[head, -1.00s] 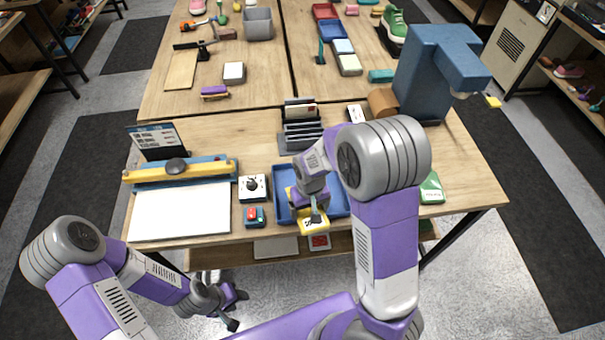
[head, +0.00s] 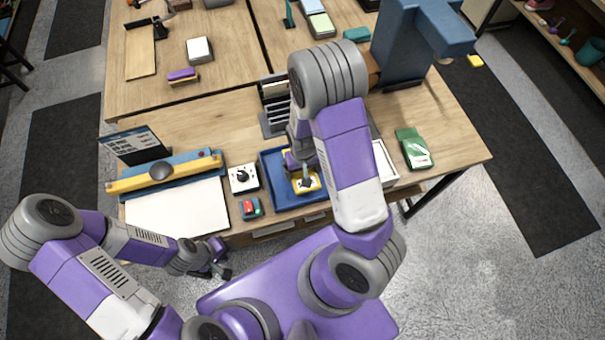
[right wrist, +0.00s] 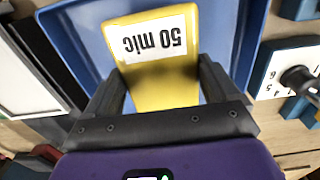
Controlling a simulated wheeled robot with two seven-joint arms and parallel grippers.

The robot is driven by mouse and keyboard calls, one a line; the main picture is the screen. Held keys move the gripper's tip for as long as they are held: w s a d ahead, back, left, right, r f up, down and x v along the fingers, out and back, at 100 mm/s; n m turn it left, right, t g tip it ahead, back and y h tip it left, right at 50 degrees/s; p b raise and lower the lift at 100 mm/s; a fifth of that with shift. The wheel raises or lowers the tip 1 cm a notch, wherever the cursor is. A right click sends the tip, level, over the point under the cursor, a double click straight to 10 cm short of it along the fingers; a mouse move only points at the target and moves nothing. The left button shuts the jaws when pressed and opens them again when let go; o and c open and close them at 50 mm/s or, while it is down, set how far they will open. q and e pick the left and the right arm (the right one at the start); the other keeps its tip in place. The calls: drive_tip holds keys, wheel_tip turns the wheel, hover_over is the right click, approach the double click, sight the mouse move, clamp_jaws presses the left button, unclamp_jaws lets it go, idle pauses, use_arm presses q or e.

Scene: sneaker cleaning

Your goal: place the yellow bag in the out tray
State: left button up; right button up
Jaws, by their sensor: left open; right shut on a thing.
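The yellow bag (head: 312,186) has a white label reading "50 mic", clear in the right wrist view (right wrist: 150,40). My right gripper (right wrist: 160,85) is shut on it, with one dark finger on each side. The bag is over the blue tray (head: 290,205); the tray's floor and wall lie behind the bag in the right wrist view (right wrist: 75,40). I cannot tell whether the bag touches the tray floor. No "out" marking is readable. My left gripper (head: 222,262) is open and empty, low in front of the table.
A white-rimmed tray (head: 385,165), partly hidden by my right arm, stands right of the blue tray. A dial box (head: 243,178) and a red-buttoned box (head: 250,208) are on its left. A green packet (head: 412,148) lies right. A blue machine (head: 405,55) stands behind.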

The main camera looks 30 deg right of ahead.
wheel_tip(320, 180, down, 3)
drive_tip(key=shift+s+r, duration=0.1)
drive_tip(key=shift+r, duration=0.05)
drive_tip(key=shift+f, duration=0.25)
drive_tip(key=shift+b, duration=0.3)
drive_tip(key=shift+f, duration=0.2)
drive_tip(key=o, duration=0.9)
drive_tip(key=shift+r, duration=0.1)
